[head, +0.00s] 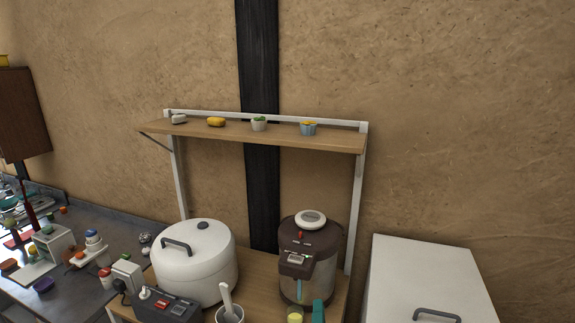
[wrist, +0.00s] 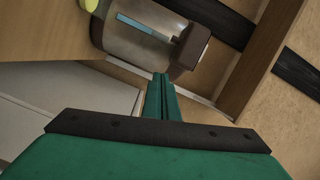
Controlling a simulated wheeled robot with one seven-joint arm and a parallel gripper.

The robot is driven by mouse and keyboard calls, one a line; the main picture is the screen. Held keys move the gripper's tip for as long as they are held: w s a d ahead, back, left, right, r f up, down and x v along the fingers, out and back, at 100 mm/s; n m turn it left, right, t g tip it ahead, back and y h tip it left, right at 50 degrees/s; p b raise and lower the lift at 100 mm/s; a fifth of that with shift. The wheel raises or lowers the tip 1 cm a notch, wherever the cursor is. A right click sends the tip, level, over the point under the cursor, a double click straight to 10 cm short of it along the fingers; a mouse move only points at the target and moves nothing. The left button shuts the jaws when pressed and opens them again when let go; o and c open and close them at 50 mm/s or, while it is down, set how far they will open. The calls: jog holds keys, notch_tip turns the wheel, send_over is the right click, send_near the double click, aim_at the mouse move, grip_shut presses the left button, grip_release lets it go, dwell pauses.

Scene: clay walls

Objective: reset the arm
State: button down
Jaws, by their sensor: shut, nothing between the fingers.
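My gripper (wrist: 161,78) is green with a dark crossbar, and its two fingers are together with nothing between them. Its teal tip also shows at the bottom edge of the head view (head: 318,309), in front of the dark brown water dispenser (head: 309,258). The dispenser also shows in the wrist view (wrist: 140,48), tilted, with its blue level strip beyond my fingertips. The rest of my arm is out of the head view.
A white rice cooker (head: 196,264), a grey power strip (head: 166,306) and a yellow cup (head: 295,314) are close by. A wooden shelf (head: 255,137) with small items hangs above. A white lidded box (head: 428,285) stands at right. A cluttered counter (head: 88,260) is at left.

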jog(key=s+a+f+n+g+y, duration=0.1)
jog(key=s+a+f+n, duration=0.2)
jog(key=s+f+n, duration=0.95)
jog(key=s+a+f+n, duration=0.1)
jog(key=s+a+f, duration=0.1)
jog(key=s, duration=1.1)
jog(key=s+a+f+n+g, duration=0.1)
jog(key=s+f, duration=0.3)
jog(key=s, duration=0.9)
jog(key=shift+s+a+n+y, duration=0.15)
jog(key=shift+a+n+y, duration=0.25)
jog(key=shift+a+n, duration=0.35)
